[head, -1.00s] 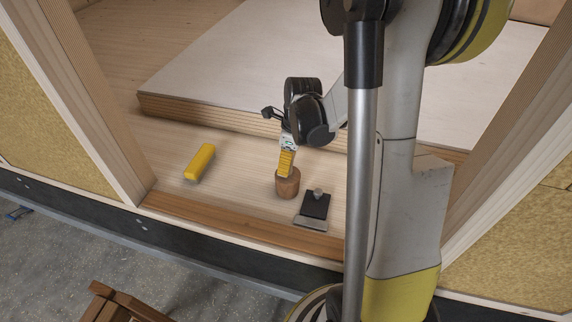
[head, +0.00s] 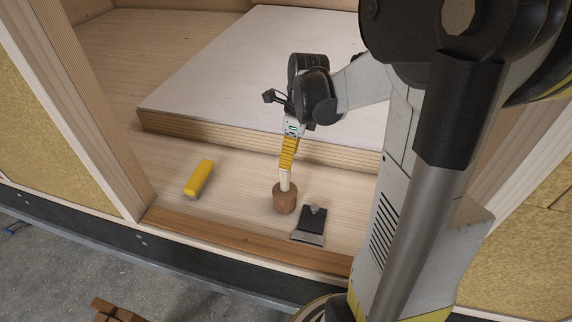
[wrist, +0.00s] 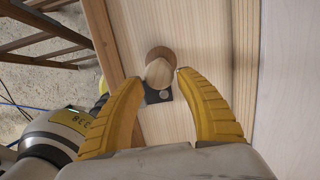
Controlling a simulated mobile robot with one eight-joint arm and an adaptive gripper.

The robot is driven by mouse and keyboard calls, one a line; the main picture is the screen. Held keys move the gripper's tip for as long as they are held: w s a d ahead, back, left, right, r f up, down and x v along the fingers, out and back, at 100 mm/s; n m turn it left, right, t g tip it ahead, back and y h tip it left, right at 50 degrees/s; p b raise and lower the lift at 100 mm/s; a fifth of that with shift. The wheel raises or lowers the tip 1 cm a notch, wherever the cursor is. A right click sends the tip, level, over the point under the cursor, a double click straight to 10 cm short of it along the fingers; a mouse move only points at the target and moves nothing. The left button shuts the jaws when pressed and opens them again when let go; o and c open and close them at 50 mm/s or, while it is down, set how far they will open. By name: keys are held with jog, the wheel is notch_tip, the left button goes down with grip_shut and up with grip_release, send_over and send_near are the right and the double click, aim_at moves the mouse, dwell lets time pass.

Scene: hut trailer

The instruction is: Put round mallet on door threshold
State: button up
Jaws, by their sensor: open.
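The round mallet (head: 285,198) stands upright on its brown cylindrical head, with its pale handle pointing up. It rests on the pale floor boards just behind the reddish-brown strip of the door threshold (head: 230,236). My gripper (head: 287,166) is above the mallet, pointing down, with its yellow fingers around or just above the handle's top. In the wrist view the fingers (wrist: 159,76) are open, and the mallet's round handle end (wrist: 159,72) shows between and just beyond the tips. A clear gap shows on both sides of the handle.
A black and grey scraper-like tool (head: 311,226) lies close to the right of the mallet. A yellow block-shaped object (head: 199,178) lies to the left. A raised pale panel (head: 220,85) is behind. Door posts stand at both sides. Bare floor lies between mallet and yellow object.

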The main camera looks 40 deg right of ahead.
jog(key=shift+s+r, duration=0.1)
jog(key=shift+r, duration=0.4)
jog(key=s+a+r+n+t, duration=0.3)
jog(key=a+n, duration=0.5)
jog(key=n, duration=0.6)
jog(key=s+a+r+n+t+h, duration=0.1)
jog(key=s+a+r+n+t, duration=0.1)
jog(key=s+a+r+n, duration=0.3)
jog(key=s+a+n, duration=0.1)
jog(key=a+n, duration=0.3)
jog(key=n, duration=0.5)
jog(key=shift+a+t, duration=0.15)
jog(key=shift+t, duration=0.25)
